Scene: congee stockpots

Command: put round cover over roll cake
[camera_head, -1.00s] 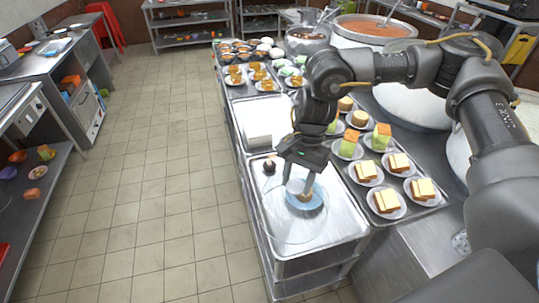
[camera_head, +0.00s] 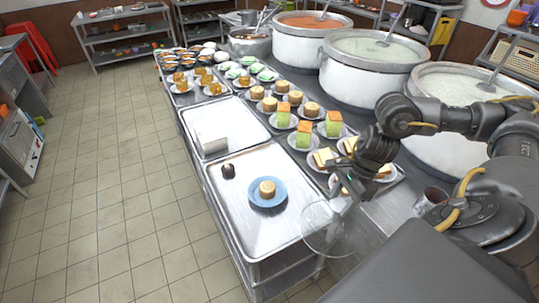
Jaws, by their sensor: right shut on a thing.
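The roll cake (camera_head: 267,187), a small pale-topped round, sits upright on a blue plate (camera_head: 257,198) on the metal tray (camera_head: 235,228). It stands uncovered. The round cover (camera_head: 324,230) is clear, with only its outline and faint reflections showing. It is right of the plate, around the tray's right edge and apart from the cake. My right gripper (camera_head: 342,188) is at the cover's upper side and shut on it; the exact grip is hard to make out. My left gripper is not in view.
A small dark object (camera_head: 228,171) stands on the tray left of the plate. Plated cakes (camera_head: 301,134) crowd the counter behind my right gripper. Large stockpots (camera_head: 368,67) stand at the back right.

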